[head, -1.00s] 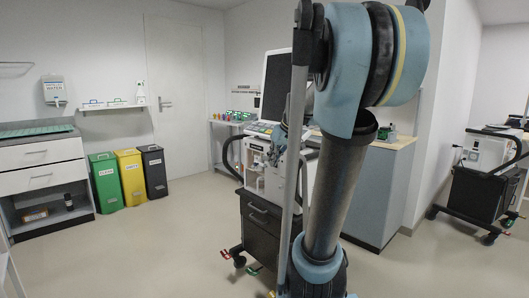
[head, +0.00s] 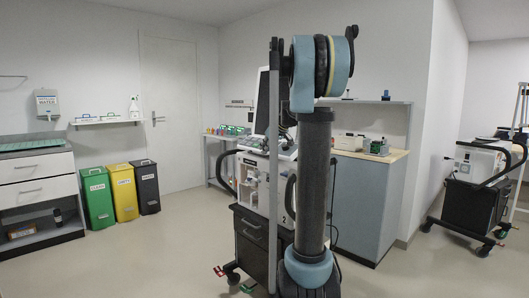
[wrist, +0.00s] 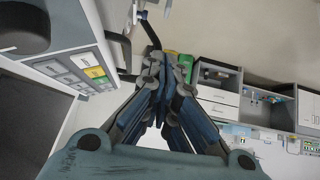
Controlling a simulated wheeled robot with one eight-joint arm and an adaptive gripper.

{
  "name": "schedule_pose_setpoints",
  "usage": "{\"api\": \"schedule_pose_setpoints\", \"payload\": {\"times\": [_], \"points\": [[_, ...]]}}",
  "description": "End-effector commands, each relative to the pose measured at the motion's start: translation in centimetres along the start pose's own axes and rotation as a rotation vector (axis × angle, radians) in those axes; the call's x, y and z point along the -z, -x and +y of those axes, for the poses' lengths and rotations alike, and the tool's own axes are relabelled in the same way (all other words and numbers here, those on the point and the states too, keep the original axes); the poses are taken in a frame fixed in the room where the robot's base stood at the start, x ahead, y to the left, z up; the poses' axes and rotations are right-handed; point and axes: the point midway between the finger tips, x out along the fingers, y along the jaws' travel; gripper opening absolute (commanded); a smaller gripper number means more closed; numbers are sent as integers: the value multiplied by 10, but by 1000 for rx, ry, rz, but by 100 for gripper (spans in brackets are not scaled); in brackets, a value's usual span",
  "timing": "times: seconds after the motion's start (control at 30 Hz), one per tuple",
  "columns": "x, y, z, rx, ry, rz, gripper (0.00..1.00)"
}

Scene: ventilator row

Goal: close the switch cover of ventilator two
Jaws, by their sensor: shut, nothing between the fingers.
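Ventilator two (head: 253,172) is a white unit marked with a 2, on a dark drawer cart, with a tilted screen (head: 261,98) on top. My upright arm hides part of its right side. In the head view the gripper is mostly hidden by my arm. I cannot make out the switch cover or its position.
A grey cabinet with a wooden top (head: 365,200) stands behind ventilator two. Another ventilator (head: 476,163) is on a cart at the far right. Green (head: 96,198), yellow (head: 123,191) and black (head: 146,187) bins line the left wall. The floor at the front left is clear.

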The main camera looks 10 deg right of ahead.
Motion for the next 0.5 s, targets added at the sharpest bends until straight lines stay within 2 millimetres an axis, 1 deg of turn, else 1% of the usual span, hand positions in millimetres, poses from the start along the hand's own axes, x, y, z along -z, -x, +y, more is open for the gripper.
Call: {"api": "schedule_pose_setpoints", "payload": {"times": [0.03, 0.1, 0.37, 0.5], "points": [[1, -10, 0, 1, 2, 0, 0], [0, -22, -1, 1, 2, 0, 0], [0, -67, 0, 1, 1, 0, 0], [-13, -82, 0, 0, -1, 0, 0]]}}
